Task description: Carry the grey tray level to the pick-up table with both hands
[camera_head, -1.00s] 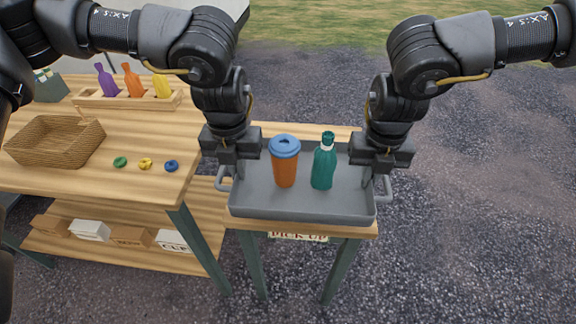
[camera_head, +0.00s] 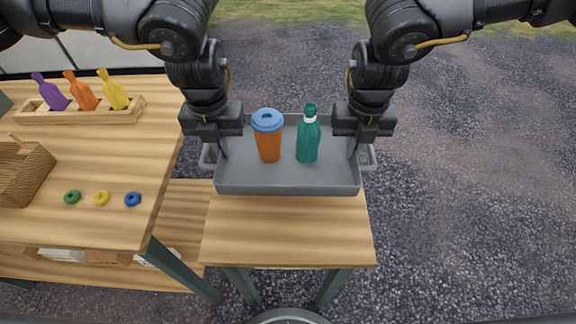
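The grey tray (camera_head: 290,185) looks level, with its near wall over the far half of the wooden pick-up table (camera_head: 290,232); I cannot tell whether it touches the top. An orange cup with a blue lid (camera_head: 268,143) and a teal bottle (camera_head: 308,140) stand upright in it. My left gripper (camera_head: 222,149) is at the tray's left end, beside the left handle (camera_head: 208,158). My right gripper (camera_head: 353,148) is at the right end, beside the right handle (camera_head: 369,158). Both appear closed on the tray's ends; the fingertips are partly hidden.
A larger wooden counter (camera_head: 110,165) stands close on the left, with a bottle rack (camera_head: 80,116), a wicker basket (camera_head: 20,175) and several small coloured rings. The near half of the pick-up table is bare. Open gravel (camera_head: 470,180) lies to the right.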

